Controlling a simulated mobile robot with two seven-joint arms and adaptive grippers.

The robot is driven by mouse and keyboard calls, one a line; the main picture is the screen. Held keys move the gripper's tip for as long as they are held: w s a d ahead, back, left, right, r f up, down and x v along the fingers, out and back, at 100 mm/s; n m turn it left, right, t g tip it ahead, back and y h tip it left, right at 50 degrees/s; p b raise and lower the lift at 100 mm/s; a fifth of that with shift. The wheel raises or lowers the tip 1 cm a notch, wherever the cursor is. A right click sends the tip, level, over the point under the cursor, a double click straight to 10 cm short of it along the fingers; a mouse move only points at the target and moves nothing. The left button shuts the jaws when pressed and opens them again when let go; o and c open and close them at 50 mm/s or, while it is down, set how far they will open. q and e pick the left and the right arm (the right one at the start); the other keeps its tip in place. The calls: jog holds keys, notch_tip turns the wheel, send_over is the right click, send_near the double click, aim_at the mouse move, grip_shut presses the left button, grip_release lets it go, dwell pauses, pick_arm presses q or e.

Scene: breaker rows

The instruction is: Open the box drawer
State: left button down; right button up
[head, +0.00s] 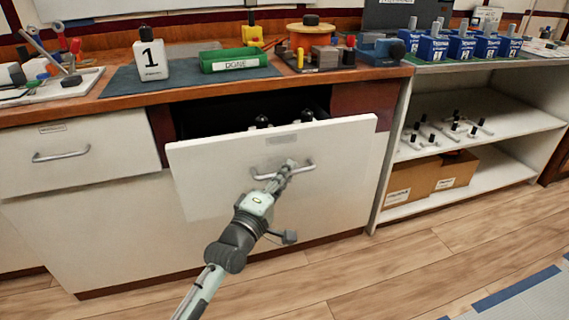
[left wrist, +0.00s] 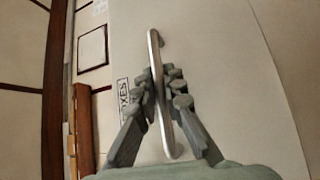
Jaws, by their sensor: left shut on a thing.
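The box drawer (head: 215,165) is a white drawer in the middle of the wooden counter. It stands pulled out, with dark space and several black-topped items (head: 265,121) showing behind its front. Its metal bar handle (head: 305,165) is on the front below a small label. My left gripper (head: 283,172) is shut on this handle. In the left wrist view the fingers (left wrist: 162,88) close on both sides of the handle (left wrist: 158,65), beside a label whose visible letters read "OXES" (left wrist: 123,98). My right gripper is not in view.
A second white drawer (head: 90,140) to the left is shut. On the counter are a white bottle marked 1 (head: 151,60), a green DONE tray (head: 234,60) and a wooden spool (head: 311,35). Open shelves (head: 480,105) stand right. The wooden floor (head: 400,270) in front is clear.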

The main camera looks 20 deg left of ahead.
pick_arm(q)
jog(key=shift+s+d, duration=0.25)
jog(key=shift+s, duration=0.05)
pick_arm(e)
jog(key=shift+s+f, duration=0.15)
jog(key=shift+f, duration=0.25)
pick_arm(q)
jog(key=c, duration=1.6)
grip_release()
jog(key=shift+s, duration=0.1)
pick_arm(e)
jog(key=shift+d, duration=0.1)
pick_arm(q)
jog(key=v, duration=1.2)
jog(key=shift+f, duration=0.15)
